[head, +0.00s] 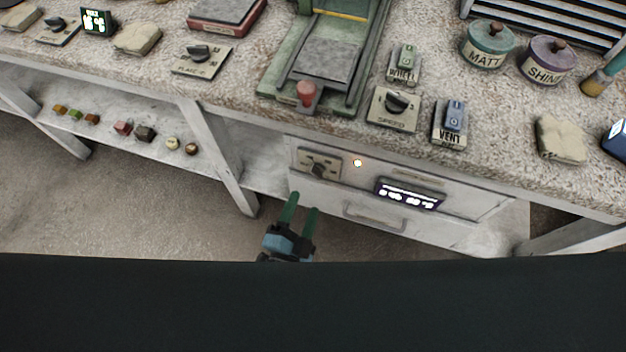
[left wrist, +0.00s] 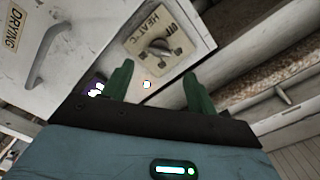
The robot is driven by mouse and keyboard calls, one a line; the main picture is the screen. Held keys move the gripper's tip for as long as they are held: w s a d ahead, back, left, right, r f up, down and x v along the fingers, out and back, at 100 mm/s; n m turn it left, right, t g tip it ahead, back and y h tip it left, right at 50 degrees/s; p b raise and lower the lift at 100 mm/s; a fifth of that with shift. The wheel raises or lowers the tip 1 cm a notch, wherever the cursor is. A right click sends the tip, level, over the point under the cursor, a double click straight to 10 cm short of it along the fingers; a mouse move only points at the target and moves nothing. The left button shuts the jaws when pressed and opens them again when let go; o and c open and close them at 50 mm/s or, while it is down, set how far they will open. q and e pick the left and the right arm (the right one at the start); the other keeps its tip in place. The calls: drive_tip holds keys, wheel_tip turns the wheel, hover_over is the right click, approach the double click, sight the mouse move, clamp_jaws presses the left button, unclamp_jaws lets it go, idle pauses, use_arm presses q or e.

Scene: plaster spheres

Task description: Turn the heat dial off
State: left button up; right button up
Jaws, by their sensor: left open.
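The heat dial (head: 318,169) is a dark knob on a beige plate on the front of the white cabinet under the bench. In the left wrist view the dial (left wrist: 160,48) shows close up, its plate marked HEAT and OFF; the knob's exact setting is hard to read. My left gripper (head: 299,202) is below the dial in the head view, its two green fingers apart and pointing up toward it. In the left wrist view the left gripper (left wrist: 156,80) has its fingers on either side of the space before the dial, with nothing between them. My right gripper is not in view.
A small lit lamp (head: 357,163) and a lit display (head: 410,194) sit right of the dial. A drawer handle (head: 374,216) is below them. The speed dial (head: 395,105) and vent switch (head: 451,124) are on the bench above. A bench leg (head: 217,155) stands left.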

sight(315, 177)
use_arm(q)
drive_tip(key=x, duration=0.7)
drive_tip(key=shift+w+b, duration=0.15)
drive_tip(key=shift+b, duration=0.15)
drive_tip(key=shift+c, duration=0.5)
drive_tip(key=c, duration=0.9)
drive_tip(key=shift+n, duration=0.3)
drive_tip(key=n, duration=0.6)
drive_tip(key=shift+f+n, duration=0.1)
drive_tip(key=shift+n, duration=0.2)
drive_tip(key=n, duration=0.6)
drive_tip(key=shift+d+n+b, duration=0.1)
drive_tip(key=shift+n+b, duration=0.2)
drive_tip(key=shift+n, duration=0.1)
